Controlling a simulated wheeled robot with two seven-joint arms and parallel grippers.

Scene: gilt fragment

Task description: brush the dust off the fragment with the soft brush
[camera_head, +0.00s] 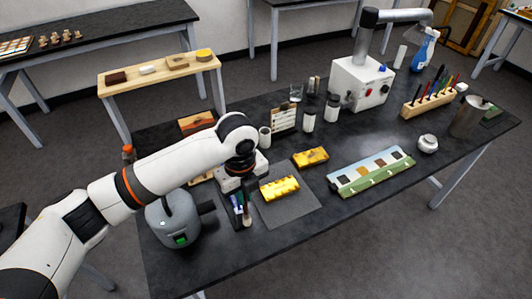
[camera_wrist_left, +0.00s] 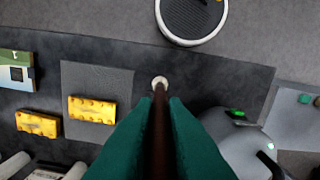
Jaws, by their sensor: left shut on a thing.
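A yellow gilt fragment (camera_head: 279,188) lies on a grey mat (camera_head: 292,213); in the left wrist view it (camera_wrist_left: 92,109) also lies on the mat (camera_wrist_left: 97,76). A second yellow gilt piece (camera_head: 310,156) lies beyond the mat. My left gripper (camera_head: 241,206) is just left of the mat. In the left wrist view its teal fingers (camera_wrist_left: 160,120) are shut on the brown handle of the soft brush (camera_wrist_left: 159,95). The pale brush tip points down at the dark table, beside the mat. The tip's height above the table is hard to tell. My right gripper is not in view.
A grey rounded device (camera_head: 172,222) with a green light stands left of my gripper. Jars, a white box (camera_head: 358,85) and a pen rack (camera_head: 432,99) stand farther back. The table's front right is clear.

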